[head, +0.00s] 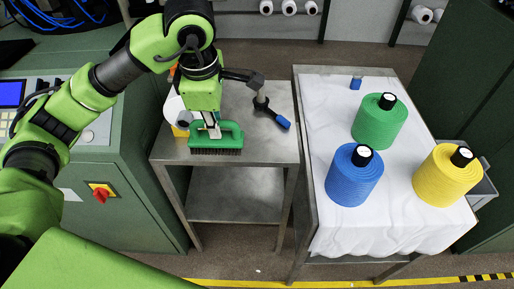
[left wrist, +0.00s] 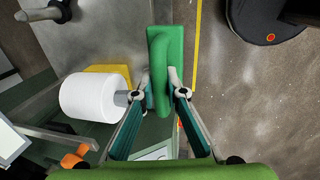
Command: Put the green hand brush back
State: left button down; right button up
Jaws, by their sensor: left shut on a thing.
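The green hand brush (head: 228,134) has a loop-like handle and dark bristles facing down. My left gripper (head: 213,131) is shut on its handle. In the left wrist view the two fingers (left wrist: 166,94) close on either side of the green handle (left wrist: 160,50). In the head view the brush is at the front edge of the steel side table (head: 268,153). I cannot tell whether the bristles touch the table top. My right gripper is not in view.
A white roll (left wrist: 92,97) and a yellow thing (left wrist: 112,70) are beside the gripper. A blue-handled tool (head: 280,121) lies on the steel table. Green (head: 379,126), blue (head: 352,180) and yellow (head: 444,180) yarn cones stand on the cloth-covered table (head: 330,225).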

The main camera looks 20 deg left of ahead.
pick_arm(q)
jog(key=w+d+f+p, duration=0.2)
jog(key=w+f, duration=0.2)
jog(key=w+d+f+p, duration=0.2)
jog(key=w+f, duration=0.2)
jog(key=w+d+f+p, duration=0.2)
jog(key=w+f, duration=0.1)
jog(key=shift+w+d+f, duration=0.15)
jog(key=shift+w+f, duration=0.25)
jog(key=shift+f, duration=0.45)
jog(key=shift+f, duration=0.15)
jog(key=c, duration=2)
grip_release()
jog(key=shift+c, duration=0.2)
